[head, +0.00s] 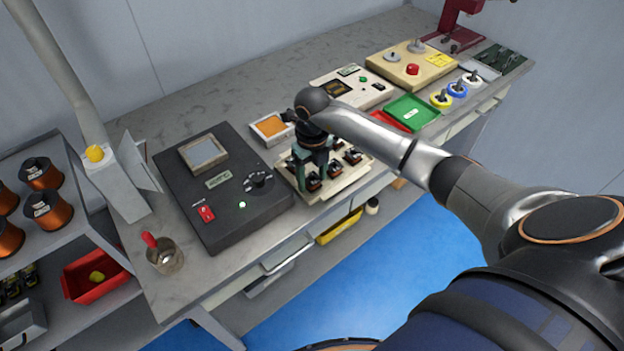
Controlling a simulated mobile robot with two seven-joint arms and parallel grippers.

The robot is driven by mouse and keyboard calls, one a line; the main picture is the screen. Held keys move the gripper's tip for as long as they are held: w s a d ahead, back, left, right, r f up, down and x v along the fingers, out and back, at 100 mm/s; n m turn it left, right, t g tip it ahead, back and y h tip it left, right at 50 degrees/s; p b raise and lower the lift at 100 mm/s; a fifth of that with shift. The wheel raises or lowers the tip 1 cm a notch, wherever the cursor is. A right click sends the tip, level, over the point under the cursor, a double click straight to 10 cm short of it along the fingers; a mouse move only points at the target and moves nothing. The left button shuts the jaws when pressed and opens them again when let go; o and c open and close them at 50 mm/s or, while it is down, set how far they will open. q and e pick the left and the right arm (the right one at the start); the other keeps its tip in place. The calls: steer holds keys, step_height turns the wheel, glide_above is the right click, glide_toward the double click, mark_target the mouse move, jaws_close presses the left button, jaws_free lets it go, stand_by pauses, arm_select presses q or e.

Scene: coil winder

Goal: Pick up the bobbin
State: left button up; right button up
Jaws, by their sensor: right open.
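My right gripper (313,174) points down over a pale tray (346,181) near the front edge of the bench. Its green fingers are apart. Several small dark bobbins with reddish-brown parts sit in rows on the tray. One bobbin (313,183) shows at the fingertips, and another bobbin (353,157) stands to the right. The fingers and wrist hide part of the tray. I cannot tell whether the fingers touch a bobbin. My left gripper is not in view.
A dark machine box (220,225) stands just left of the tray. An orange-filled container (270,127) is behind it. A green tray (411,112) and a beige panel (412,66) lie to the right. A cup (165,258) stands at front left. Copper spools (50,212) sit on the left shelf.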

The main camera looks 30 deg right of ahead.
mark_target(312, 182)
jaws_close()
stand_by(0.4)
steer(key=shift+r, duration=0.1)
steer(key=shift+w+r, duration=0.1)
steer(key=shift+r, duration=0.4)
step_height(312, 182, up, 2)
steer(key=shift+r, duration=0.2)
steer(key=s+a+r+b, duration=0.1)
steer(key=s+a+r, duration=0.4)
steer(key=s+r, duration=0.4)
steer(key=s, duration=0.4)
steer(key=shift+s+r, duration=0.15)
steer(key=shift+r, duration=0.1)
